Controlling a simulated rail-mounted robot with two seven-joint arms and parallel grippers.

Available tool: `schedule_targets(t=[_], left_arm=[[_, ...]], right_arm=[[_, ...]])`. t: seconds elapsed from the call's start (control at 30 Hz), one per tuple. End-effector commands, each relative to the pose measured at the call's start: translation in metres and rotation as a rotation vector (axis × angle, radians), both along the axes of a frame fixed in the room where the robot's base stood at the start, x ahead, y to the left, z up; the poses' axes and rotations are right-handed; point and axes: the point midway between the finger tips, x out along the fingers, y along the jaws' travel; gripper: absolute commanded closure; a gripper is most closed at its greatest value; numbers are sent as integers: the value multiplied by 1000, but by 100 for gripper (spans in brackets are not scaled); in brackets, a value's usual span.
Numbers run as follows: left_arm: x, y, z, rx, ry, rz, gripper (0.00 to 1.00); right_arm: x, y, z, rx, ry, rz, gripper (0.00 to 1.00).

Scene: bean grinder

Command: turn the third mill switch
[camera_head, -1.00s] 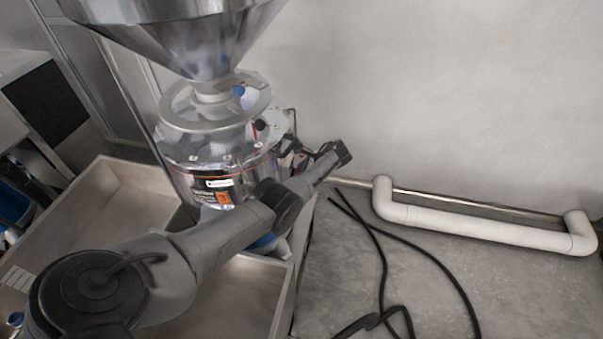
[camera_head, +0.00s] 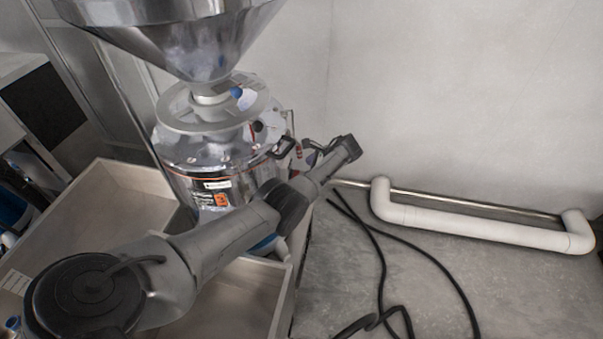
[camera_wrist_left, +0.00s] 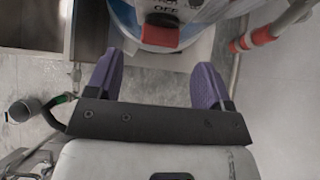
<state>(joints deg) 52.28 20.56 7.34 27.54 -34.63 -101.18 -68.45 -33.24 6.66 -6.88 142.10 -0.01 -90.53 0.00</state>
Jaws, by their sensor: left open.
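The third mill (camera_head: 215,150) is a shiny metal cylinder under a large steel hopper, with a black and orange label bearing a 3. In the left wrist view its red switch (camera_wrist_left: 160,36) shows at the top centre, below the letters OFF. My left gripper (camera_wrist_left: 155,80) is open, its two purple fingers pointing at the mill. The switch lies ahead of the gap between the fingertips, with no visible contact. In the head view my left gripper (camera_head: 318,152) is at the mill's right side. Its fingers are mostly hidden there, and the switch cannot be made out.
A shallow, light-coloured bin (camera_head: 115,200) stands left of and below the mill. A thick white pipe (camera_head: 480,230) runs along the wall at right. Black cables (camera_head: 425,255) lie on the grey floor. A red and grey pipe (camera_wrist_left: 272,32) passes right of the switch.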

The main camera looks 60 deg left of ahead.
Motion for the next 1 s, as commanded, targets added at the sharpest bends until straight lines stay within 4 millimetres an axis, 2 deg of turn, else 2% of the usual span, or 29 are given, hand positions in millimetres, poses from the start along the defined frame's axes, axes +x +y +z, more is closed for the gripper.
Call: schedule_targets(t=[0.2, 0.43, 0.63, 1.0], left_arm=[[23, -22, 29, -1, -4, -2, 26], [39, -37, 52, 0, -2, 0, 26], [45, -43, 61, 0, -1, -1, 26], [45, -44, 63, 0, 0, 0, 26]], right_arm=[[0, -2, -6, -7, 0, 5, 57], [0, -2, -13, -8, 0, 6, 57], [0, -2, -15, -7, 0, 5, 57], [0, 0, -15, 0, 0, 0, 57]])
